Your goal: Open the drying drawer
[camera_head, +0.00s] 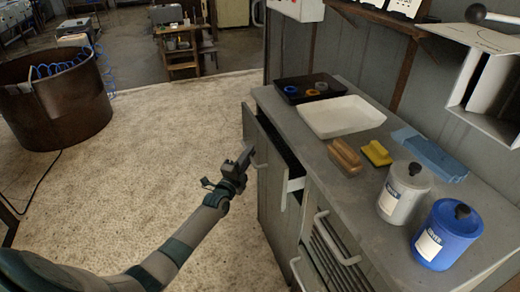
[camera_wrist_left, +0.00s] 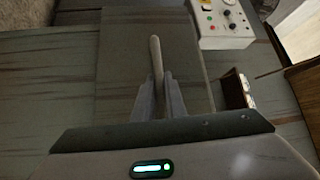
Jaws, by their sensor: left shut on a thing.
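The grey cabinet (camera_head: 272,112) runs along the wall in the head view. At its far left end a grey front panel (camera_head: 249,125) stands out from the body, with a dark opening (camera_head: 281,146) behind it. A slatted front (camera_head: 329,250) with a pale handle (camera_head: 337,243) sits nearer. No label shows which front is the drying drawer. My left gripper (camera_head: 243,162) is at the standing-out panel. In the left wrist view its fingers (camera_wrist_left: 158,95) are shut on an upright pale bar handle (camera_wrist_left: 155,57). My right gripper is out of view.
On the worktop stand a dark tray (camera_head: 291,99), a white tray (camera_head: 341,117), a brown brush (camera_head: 346,157), a yellow sponge (camera_head: 377,153), a blue cloth (camera_head: 428,153), a grey canister (camera_head: 403,194) and a blue canister (camera_head: 447,237).

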